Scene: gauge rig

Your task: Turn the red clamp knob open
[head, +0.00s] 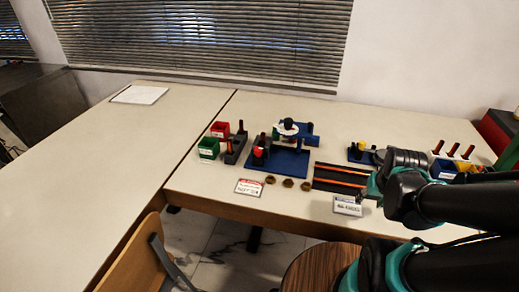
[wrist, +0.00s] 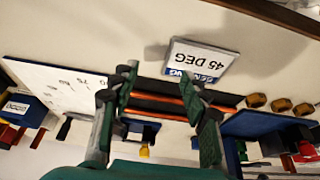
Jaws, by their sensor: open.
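The red clamp knob (head: 258,152) sits at the left end of the blue gauge rig (head: 290,170) in the head view. A red part that looks like the same knob (wrist: 305,150) shows at the right edge of the wrist view, beside the rig's blue base (wrist: 250,125). My gripper (wrist: 160,95) is open and empty, its two fingers spread above the black rail with orange strips (wrist: 160,108). In the head view my gripper (head: 375,185) is to the right of the rig, well apart from the knob. Its fingertips are hard to make out there.
Several brown hex nuts (head: 288,183) and a red-and-white label card (head: 249,187) lie in front of the rig. A "45 DEG" card (wrist: 203,58) stands by the rail. Green (head: 208,148) and red (head: 220,129) bins stand left. The left table (head: 110,170) is mostly clear.

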